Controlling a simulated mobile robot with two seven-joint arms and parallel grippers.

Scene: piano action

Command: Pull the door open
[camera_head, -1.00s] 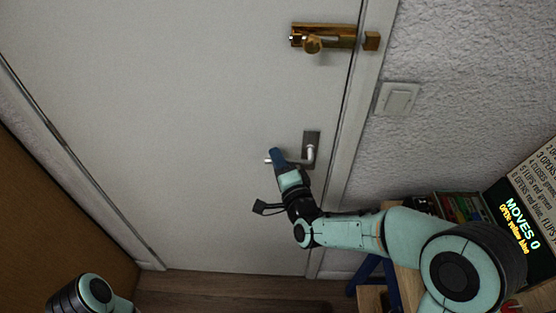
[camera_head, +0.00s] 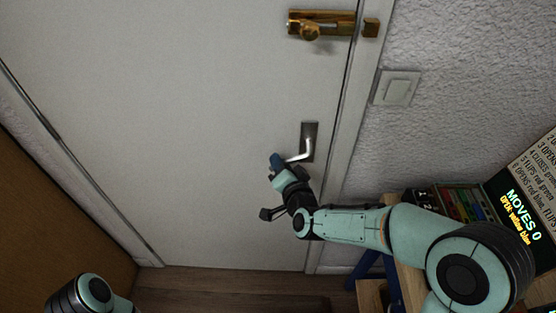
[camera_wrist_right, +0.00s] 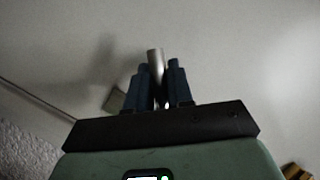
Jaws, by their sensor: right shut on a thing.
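The pale door (camera_head: 200,130) fills most of the head view and looks closed against its frame. Its metal lever handle (camera_head: 299,157) sits on a dark plate (camera_head: 310,140) near the right edge. My right gripper (camera_head: 276,162) is shut on the lever near its free end; the fingers hide that end. In the right wrist view the lever (camera_wrist_right: 155,60) stands between the two blue fingers (camera_wrist_right: 160,88). Of my left arm only a link shows at the bottom left; its gripper is out of view.
A brass bolt (camera_head: 322,22) is on the door above the handle, with its catch (camera_head: 371,28) on the frame. A light switch (camera_head: 397,87) is on the right wall. Shelved books (camera_head: 460,203) and a lit sign (camera_head: 520,215) stand at the right. Wooden floor (camera_head: 230,285) shows below.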

